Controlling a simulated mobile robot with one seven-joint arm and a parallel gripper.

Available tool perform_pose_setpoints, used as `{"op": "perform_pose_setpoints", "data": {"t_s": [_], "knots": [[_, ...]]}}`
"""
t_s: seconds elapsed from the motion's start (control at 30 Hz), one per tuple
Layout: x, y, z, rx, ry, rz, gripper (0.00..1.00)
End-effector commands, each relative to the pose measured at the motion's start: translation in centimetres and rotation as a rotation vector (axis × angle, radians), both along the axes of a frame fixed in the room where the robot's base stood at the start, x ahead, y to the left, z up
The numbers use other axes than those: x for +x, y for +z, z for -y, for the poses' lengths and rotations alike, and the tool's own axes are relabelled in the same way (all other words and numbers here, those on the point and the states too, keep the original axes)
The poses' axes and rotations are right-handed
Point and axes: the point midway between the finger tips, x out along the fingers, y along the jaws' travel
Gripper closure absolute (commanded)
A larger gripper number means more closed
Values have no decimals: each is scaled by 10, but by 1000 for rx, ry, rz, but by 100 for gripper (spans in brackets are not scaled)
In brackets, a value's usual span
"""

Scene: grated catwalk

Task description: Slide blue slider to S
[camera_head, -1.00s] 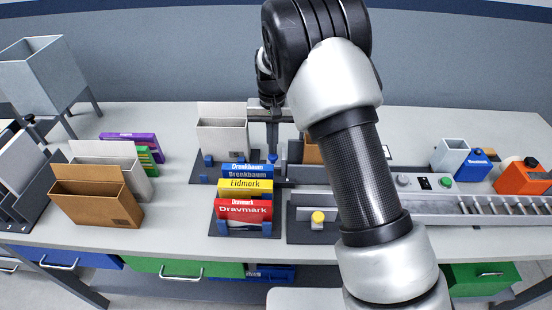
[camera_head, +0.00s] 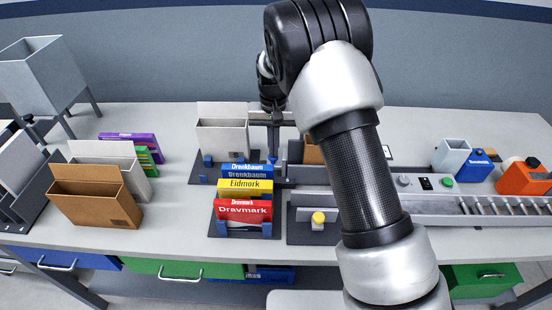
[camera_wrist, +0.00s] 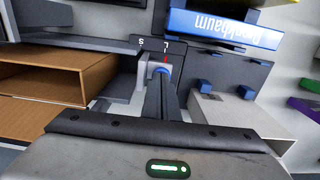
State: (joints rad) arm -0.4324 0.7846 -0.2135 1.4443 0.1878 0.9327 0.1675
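The blue slider (camera_wrist: 165,68) sits by the letter L on the slider panel (camera_wrist: 185,58) in the wrist view. A red mark shows just beyond it, and the letter S is a short way to its left. In the head view the blue slider (camera_head: 272,158) is a small blue spot behind the row of boxes. My gripper (camera_wrist: 162,82) points down with its fingers together and their tips right at the slider. It also shows in the head view (camera_head: 273,150). The tips partly cover the slider, so I cannot tell whether it is pinched between them.
A blue box (camera_wrist: 225,28) stands close to the panel, with yellow and red boxes (camera_head: 243,210) in front in the head view. A grey bin (camera_head: 222,138) is left of my gripper. An open cardboard box (camera_wrist: 45,78) lies left in the wrist view.

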Motion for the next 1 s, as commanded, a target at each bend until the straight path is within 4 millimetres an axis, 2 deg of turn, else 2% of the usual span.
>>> {"op": "perform_pose_setpoints", "data": {"t_s": [1.0], "knots": [[0,0,21,-1,-1,0,100]]}}
